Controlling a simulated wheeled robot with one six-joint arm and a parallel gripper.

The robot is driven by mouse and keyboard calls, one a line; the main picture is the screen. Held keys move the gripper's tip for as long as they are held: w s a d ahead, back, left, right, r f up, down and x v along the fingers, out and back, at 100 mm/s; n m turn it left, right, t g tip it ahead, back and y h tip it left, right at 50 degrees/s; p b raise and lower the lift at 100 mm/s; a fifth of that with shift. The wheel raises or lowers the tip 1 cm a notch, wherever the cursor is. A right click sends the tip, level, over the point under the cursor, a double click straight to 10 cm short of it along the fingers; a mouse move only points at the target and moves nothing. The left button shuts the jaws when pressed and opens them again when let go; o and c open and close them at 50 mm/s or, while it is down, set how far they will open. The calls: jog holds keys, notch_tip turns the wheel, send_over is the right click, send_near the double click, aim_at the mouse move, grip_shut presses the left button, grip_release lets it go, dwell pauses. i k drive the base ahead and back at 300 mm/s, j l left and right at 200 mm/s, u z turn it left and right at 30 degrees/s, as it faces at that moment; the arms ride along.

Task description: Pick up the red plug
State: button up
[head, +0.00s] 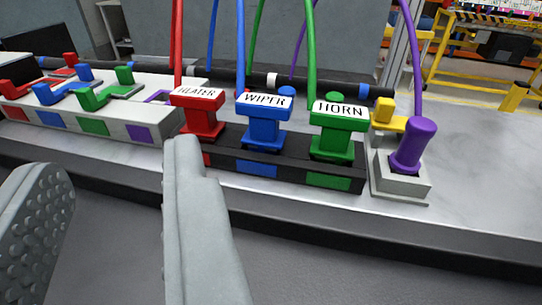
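The red plug (201,118), labelled HEATER, stands upright in the black socket block at its left end. A red cable rises from its top. My gripper (115,170) is open and empty in the lower left, in front of the bench edge. Its right finger tip lies just in front of and below the red plug in the picture and overlaps the plug's lower left; I cannot tell whether they touch. The left finger stands well apart at the left edge.
A blue WIPER plug (263,121) and a green HORN plug (337,128) stand to the right in the same black block (289,178). A purple plug (413,146) sits in a grey base further right. A white block (105,117) with coloured clips is at left. Cables rise behind.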

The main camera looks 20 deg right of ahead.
aim_at(200, 105)
jog(key=k+l, duration=0.2)
jog(key=k, duration=0.2)
jog(key=k+l+z, duration=0.1)
jog(key=k, duration=0.3)
jog(key=l, duration=0.1)
